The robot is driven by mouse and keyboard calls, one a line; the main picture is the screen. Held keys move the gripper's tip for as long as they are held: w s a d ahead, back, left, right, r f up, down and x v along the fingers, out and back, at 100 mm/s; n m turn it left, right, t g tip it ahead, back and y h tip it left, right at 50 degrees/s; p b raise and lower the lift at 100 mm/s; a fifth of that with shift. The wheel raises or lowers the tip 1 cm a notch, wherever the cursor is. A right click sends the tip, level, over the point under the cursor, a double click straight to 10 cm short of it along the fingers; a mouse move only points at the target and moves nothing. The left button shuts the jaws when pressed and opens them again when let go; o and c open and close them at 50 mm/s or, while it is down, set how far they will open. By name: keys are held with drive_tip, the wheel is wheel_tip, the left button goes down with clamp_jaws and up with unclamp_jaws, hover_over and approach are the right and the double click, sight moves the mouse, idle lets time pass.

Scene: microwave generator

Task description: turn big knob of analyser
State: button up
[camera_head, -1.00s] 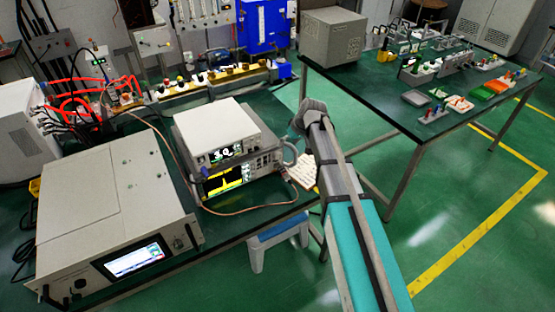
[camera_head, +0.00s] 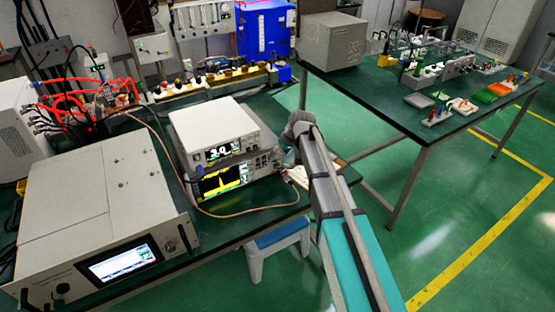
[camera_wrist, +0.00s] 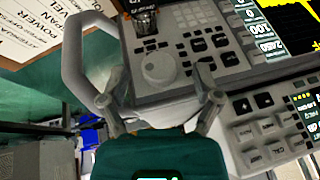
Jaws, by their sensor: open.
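The analyser (camera_head: 226,181) is the lower unit of a stack on the left bench, with a yellow trace on its black screen. In the wrist view its panel appears turned over, with the screen (camera_wrist: 289,18) at the upper right. Its big round pale knob (camera_wrist: 157,67) is near the panel's middle. My gripper (camera_wrist: 161,101) is open and empty. Its fingers point at the panel, spread to either side of the knob's line, with the knob just past the tips. I cannot tell the exact gap. In the head view my arm hides most of the gripper.
A grey handle (camera_wrist: 75,68) projects beside the knob, close to one finger. Another instrument (camera_head: 215,129) with a lit display sits on the analyser. A large boxed unit (camera_head: 103,210) stands at the left. A blue stool (camera_head: 277,240) is below the bench edge.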

drive_tip(key=shift+w+a+f, duration=0.1)
drive_tip(key=shift+a+f, duration=0.1)
drive_tip(key=shift+f, duration=0.3)
drive_tip(key=shift+b, duration=0.3)
clamp_jaws()
drive_tip(key=shift+w+d+f+m+g+y+b, duration=0.1)
drive_tip(key=shift+m+g+y+b, duration=0.1)
drive_tip(key=shift+g+y+b, duration=0.35)
drive_tip(key=shift+f+m+g+y+b, duration=0.1)
drive_tip(key=shift+m+g+y+b, duration=0.15)
drive_tip(key=shift+y+b, duration=0.35)
drive_tip(key=shift+r+y, duration=0.1)
drive_tip(key=shift+y, duration=0.35)
drive_tip(key=shift+c, duration=0.3)
unclamp_jaws()
drive_tip(key=shift+o, duration=0.3)
